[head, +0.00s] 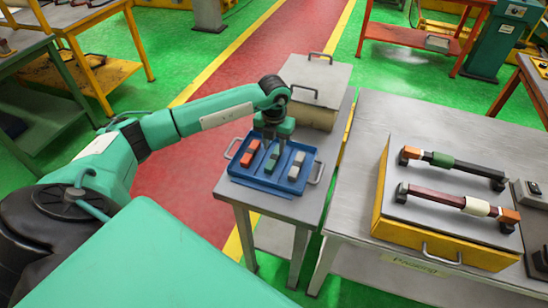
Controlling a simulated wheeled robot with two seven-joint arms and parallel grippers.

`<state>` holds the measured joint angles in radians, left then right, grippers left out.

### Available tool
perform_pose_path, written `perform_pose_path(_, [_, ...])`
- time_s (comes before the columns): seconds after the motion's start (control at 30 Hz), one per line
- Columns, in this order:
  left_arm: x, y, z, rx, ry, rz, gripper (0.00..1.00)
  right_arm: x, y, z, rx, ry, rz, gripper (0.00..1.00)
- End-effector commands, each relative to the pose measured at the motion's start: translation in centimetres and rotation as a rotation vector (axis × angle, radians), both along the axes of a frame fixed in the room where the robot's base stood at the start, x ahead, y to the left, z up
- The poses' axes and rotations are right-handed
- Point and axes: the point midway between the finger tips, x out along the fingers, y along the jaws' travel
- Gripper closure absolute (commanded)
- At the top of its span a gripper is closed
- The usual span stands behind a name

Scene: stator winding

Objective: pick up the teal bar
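The teal bar (272,160) looks dark green and lies in the middle compartment of the blue tray (262,183). A red-orange bar (249,154) lies to its left and a whitish bar (295,167) to its right. My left gripper (270,145) points down over the tray, at the far end of the teal bar. The fingertips are small and dark, and I cannot tell whether they are open or shut, or touching the bar. My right gripper is not in view.
The tray has handles at both sides and stands on a small grey table (300,207). A grey lidded box (315,78) stands behind it. To the right, a larger table (369,133) carries a yellow-sided fixture (435,253) with two raised bars in coloured segments.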

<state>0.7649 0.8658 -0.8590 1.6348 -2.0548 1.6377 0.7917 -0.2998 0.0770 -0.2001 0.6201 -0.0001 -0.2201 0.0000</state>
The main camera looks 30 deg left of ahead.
Motion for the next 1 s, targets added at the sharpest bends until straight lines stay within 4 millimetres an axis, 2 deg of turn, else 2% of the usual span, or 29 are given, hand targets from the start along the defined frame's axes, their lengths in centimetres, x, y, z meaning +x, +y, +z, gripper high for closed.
perform_pose_path(0.17, [0.0, 0.1, -1.3, 0.0, 0.004, 0.0, 0.64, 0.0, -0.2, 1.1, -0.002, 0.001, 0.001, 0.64])
perform_pose_path(0.3, [0.2, 0.2, -3.3, 0.0, 0.004, 0.0, 0.64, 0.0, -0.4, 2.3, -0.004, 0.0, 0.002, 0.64])
perform_pose_path(0.43, [0.3, 0.2, -4.9, 0.0, 0.001, 0.0, 0.64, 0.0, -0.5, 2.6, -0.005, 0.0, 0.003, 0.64])
perform_pose_path(0.7, [0.3, 0.2, -5.4, -0.001, -0.001, -0.001, 0.64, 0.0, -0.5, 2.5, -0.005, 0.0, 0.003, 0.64])
perform_pose_path(0.77, [0.3, 0.2, -5.4, -0.001, -0.001, -0.001, 0.73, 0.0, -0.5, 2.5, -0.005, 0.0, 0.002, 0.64])
perform_pose_path(0.9, [0.3, 0.2, -5.4, -0.001, -0.001, -0.001, 1.0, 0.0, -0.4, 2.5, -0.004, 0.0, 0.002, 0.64])
perform_pose_path(1.0, [0.3, 0.2, -5.4, -0.001, -0.001, -0.001, 1.0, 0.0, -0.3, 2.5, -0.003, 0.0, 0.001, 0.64])
